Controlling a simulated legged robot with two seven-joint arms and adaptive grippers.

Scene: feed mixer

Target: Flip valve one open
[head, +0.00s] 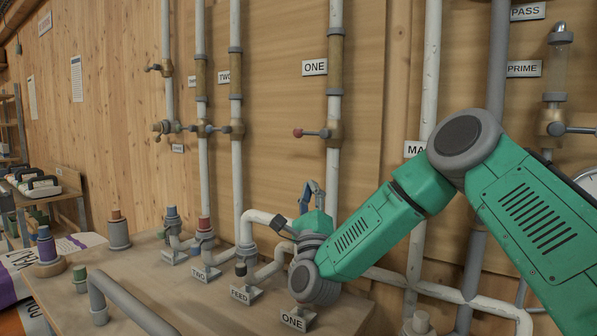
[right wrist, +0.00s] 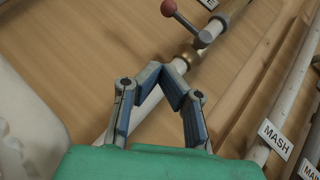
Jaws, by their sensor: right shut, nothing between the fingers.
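Valve one (head: 334,133) sits on the vertical pipe beside the wall label ONE (head: 314,67). Its grey lever points level to the left and ends in a red knob (head: 298,133). My right gripper (head: 313,187) is in front of the pipe, below the lever and apart from it. In the right wrist view the blue-padded fingers (right wrist: 175,78) are shut with nothing between them. The valve's brass body (right wrist: 193,52) and red knob (right wrist: 169,7) show beyond the fingertips. My left gripper is not in view.
A bench (head: 150,275) below carries pipe stubs and labels, including a second ONE plate (head: 293,320). Other vertical pipes with valves, such as TWO (head: 237,127), stand to the left. The MASH pipe (head: 424,90) is to the right. The wall around the red knob is clear.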

